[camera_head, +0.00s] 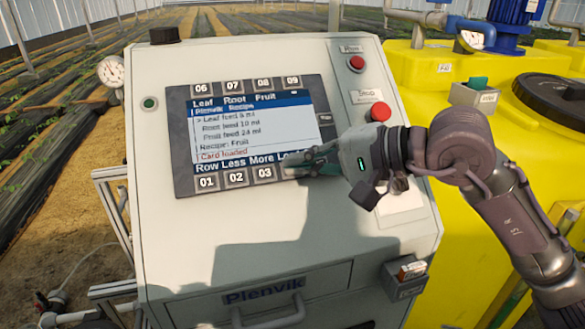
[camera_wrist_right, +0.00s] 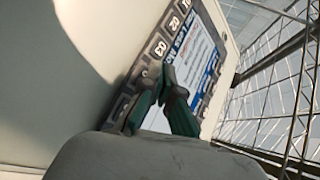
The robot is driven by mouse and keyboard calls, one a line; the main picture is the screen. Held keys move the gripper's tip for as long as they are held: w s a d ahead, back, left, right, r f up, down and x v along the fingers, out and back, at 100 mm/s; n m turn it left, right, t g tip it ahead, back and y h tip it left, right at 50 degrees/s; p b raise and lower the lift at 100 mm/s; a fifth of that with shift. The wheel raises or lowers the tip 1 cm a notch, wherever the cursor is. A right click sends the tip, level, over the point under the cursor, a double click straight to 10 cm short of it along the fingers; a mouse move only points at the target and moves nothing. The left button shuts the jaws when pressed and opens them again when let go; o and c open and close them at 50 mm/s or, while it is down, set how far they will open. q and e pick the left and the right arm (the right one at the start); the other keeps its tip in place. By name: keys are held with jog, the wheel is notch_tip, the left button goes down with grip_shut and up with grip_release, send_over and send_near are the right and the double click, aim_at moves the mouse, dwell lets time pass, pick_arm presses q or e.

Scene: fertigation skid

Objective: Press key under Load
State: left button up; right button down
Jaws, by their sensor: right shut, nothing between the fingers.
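The control panel (camera_head: 185,150) on the sloped cabinet face has a lit screen with the labels "Row Less More Lo..." along its bottom edge. Below them are the keys 01 (camera_head: 207,182), 02 (camera_head: 236,178) and 03 (camera_head: 265,173). The key under Load is hidden behind my right gripper (camera_head: 290,171) in the head view. The right gripper is shut and empty, its green-tipped fingers at the panel's lower right. In the right wrist view the fingers (camera_wrist_right: 160,92) lie over the key row just past key 03 (camera_wrist_right: 157,48); I cannot tell whether they touch. My left gripper is not in view.
A red button (camera_head: 357,62) and a red stop button (camera_head: 380,111) stick out right of the panel. A yellow tank (camera_head: 470,240) stands on the right.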

jog(key=shift+s+r, duration=0.1)
jog(key=shift+r, duration=0.05)
jog(key=s+r, duration=0.1)
jog(key=s+d+r, duration=0.1)
jog(key=s+r, duration=0.1)
jog(key=shift+s+d+r+p, duration=0.1)
jog(key=shift+r+p, duration=0.2)
dwell(0.3)
dwell(0.4)
